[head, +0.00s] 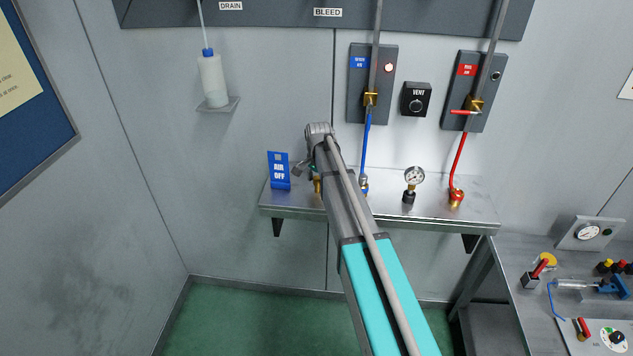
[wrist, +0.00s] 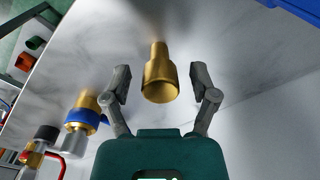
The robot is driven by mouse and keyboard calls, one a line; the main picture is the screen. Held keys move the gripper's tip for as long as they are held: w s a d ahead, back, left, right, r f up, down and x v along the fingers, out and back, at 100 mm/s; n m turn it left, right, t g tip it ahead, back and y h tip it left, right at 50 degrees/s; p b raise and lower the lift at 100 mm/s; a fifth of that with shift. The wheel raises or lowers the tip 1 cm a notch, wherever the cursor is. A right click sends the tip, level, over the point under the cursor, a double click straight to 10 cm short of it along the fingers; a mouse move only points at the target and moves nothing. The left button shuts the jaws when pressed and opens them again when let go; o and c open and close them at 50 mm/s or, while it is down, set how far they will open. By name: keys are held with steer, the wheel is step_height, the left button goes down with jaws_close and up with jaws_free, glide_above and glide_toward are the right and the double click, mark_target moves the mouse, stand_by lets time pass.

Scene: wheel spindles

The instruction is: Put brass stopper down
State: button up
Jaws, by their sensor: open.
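The brass stopper (wrist: 160,82) is a gold-coloured stepped cylinder in the wrist view, between the two fingers of my gripper (wrist: 161,86). The fingers are spread with a visible gap on each side of the stopper. Its narrow end points toward the metal shelf surface (wrist: 133,35) and appears to meet it, though the contact is hard to make out. In the head view my arm hides most of the gripper, and only a small brass part of the stopper (head: 317,185) shows beside the arm above the shelf (head: 290,208).
A blue-hose fitting (head: 364,184), a pressure gauge (head: 414,177) and a red-hose fitting (head: 456,198) stand to the right. A blue-collared brass fitting (wrist: 84,114) is close to my gripper in the wrist view.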

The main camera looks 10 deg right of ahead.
mark_target(318, 179)
step_height(318, 179, up, 12)
steer(key=p, duration=1.2)
steer(key=shift+s+d, duration=0.1)
steer(key=shift+s, duration=0.1)
stand_by(0.5)
steer(key=s+n, duration=1)
steer(key=s, duration=1.9)
steer(key=shift+n, duration=0.4)
